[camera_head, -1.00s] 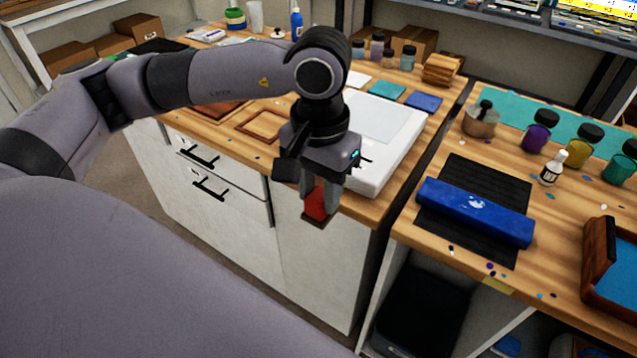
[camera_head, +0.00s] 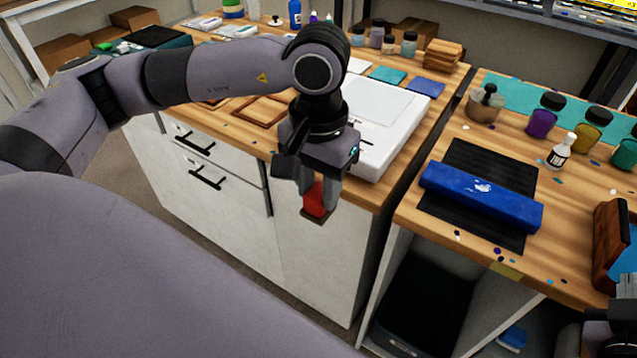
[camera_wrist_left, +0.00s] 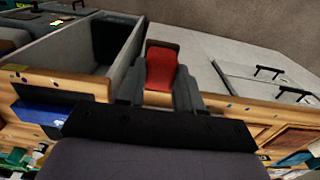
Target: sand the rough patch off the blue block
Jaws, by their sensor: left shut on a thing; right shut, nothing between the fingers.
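The blue block (camera_head: 482,196) lies on a black mat (camera_head: 462,228) on the right-hand bench. A pale rough patch (camera_head: 481,187) shows on its top, near the middle. My left gripper (camera_head: 318,205) is shut on a red sanding block (camera_head: 315,201) with a brown underside, held in front of the left bench's edge, left of the blue block and apart from it. The red block also shows between the fingers in the left wrist view (camera_wrist_left: 161,68). My right gripper (camera_head: 622,312) is only partly in view at the lower right edge; it is shut and empty.
A white bottle (camera_head: 562,151), paint jars (camera_head: 545,118) and a metal pot (camera_head: 485,104) stand behind the mat. A wooden tray (camera_head: 609,247) is at the right. A white scale-like device (camera_head: 385,125) sits on the left bench. A gap separates the benches.

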